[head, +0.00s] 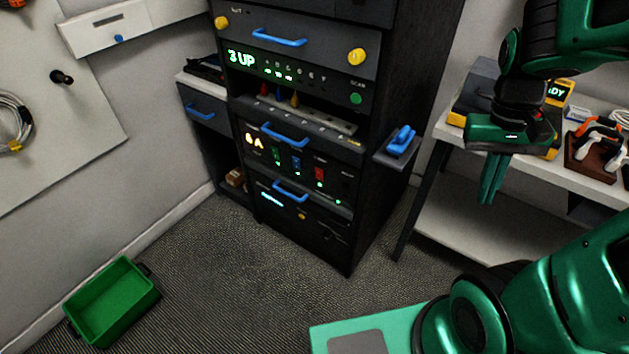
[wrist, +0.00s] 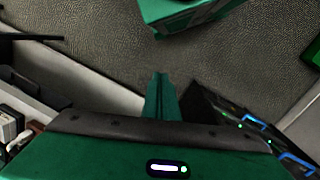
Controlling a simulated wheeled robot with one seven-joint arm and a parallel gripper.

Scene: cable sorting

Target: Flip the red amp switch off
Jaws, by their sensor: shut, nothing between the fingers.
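The red switch (head: 319,174) is on the lower panel of the black rack (head: 385,215), in the middle of the head view. It sits to the right of a green and a blue switch in the same row, and a small green light shows below it. I cannot tell its exact position. My gripper (head: 490,180) is shut and empty, pointing down at the right, beside the shelf and well apart from the switch. In the wrist view the shut fingers (wrist: 161,95) point over the carpet; the rack's front shows at the right, and I cannot make out the red switch there.
A white shelf table (head: 480,155) with tools stands right of the rack. A blue lever (head: 401,140) sticks out from the rack's side. Blue drawer handles (head: 284,135) project from its front. A green bin (head: 113,302) lies on the floor at left. The carpet before the rack is clear.

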